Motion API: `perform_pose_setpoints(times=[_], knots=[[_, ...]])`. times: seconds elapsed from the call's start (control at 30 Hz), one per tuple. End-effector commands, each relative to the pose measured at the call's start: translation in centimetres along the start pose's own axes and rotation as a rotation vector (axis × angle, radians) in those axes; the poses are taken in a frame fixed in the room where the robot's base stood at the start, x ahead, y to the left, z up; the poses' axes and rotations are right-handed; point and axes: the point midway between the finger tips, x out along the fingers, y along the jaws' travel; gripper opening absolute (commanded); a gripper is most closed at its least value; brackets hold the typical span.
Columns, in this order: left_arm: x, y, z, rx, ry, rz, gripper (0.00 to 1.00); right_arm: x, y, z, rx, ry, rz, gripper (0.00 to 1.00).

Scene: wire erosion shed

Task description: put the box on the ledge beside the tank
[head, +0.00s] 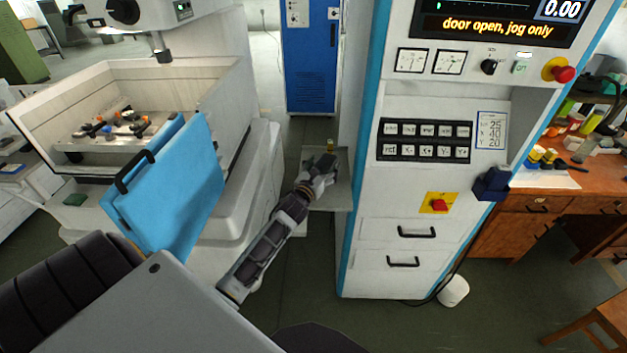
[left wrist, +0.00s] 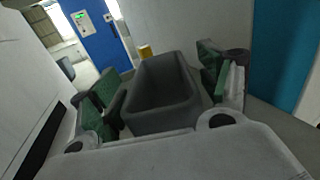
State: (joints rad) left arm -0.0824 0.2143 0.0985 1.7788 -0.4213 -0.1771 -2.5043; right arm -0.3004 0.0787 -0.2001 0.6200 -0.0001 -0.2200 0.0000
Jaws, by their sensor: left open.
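The box (left wrist: 160,112) is a dark grey, open-topped bin, empty as far as I can see. In the left wrist view it stands between the green-padded fingers of my left gripper (left wrist: 158,80), which are open on both sides of it. In the head view my left gripper (head: 322,166) is over the grey ledge (head: 335,196), between the tank and the control cabinet, and mostly hides the box. The box appears to rest on the ledge, but its underside is hidden. The tank (head: 222,97) is pale and open-topped, with a blue door standing open. My right gripper is out of view.
A small yellow cylinder (left wrist: 145,51) stands just behind the box. The control cabinet (head: 385,215) rises close to the right of the ledge. The blue door (head: 185,190) is left of my left arm. A blue locker (head: 311,60) stands behind.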

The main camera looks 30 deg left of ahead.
Motion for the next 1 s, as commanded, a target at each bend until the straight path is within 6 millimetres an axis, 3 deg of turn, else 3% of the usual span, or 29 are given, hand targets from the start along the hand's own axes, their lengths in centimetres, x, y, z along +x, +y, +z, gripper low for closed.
perform_pose_setpoints(times=[1.0], knots=[[-8.1,0.0,-0.1,0.001,0.0,0.001,0.77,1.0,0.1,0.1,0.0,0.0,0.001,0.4]])
